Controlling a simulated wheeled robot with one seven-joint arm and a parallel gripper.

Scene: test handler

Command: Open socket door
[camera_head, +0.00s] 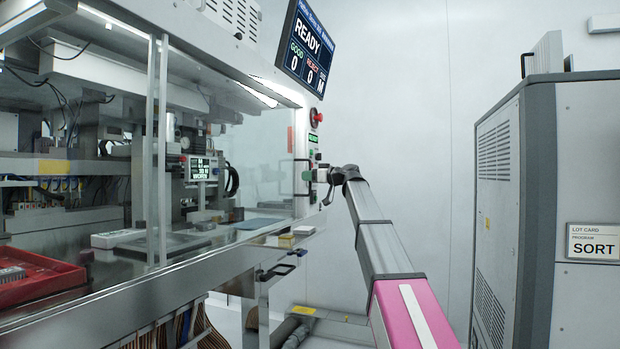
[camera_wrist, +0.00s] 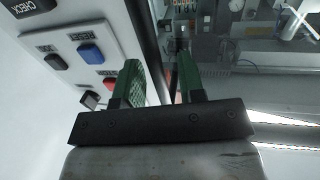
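The machine's clear door panel (camera_head: 262,165) covers the right part of its front and looks closed in the head view. A dark upright handle or frame edge (camera_head: 296,172) is by its right side. My gripper (camera_head: 318,176) is at the right end of the machine front, close to this edge; its fingers are too small to read there. In the wrist view my gripper (camera_wrist: 160,72) has two green fingers apart with a gap between them. A dark upright bar (camera_wrist: 146,45) runs behind the gap; I cannot tell whether it is touched.
A white button panel (camera_wrist: 72,35) with blue, red and black buttons lies left of the fingers. A red emergency button (camera_head: 316,117) and a READY screen (camera_head: 308,48) are above. A red tray (camera_head: 40,275) is at left. A grey cabinet (camera_head: 580,150) stands at right.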

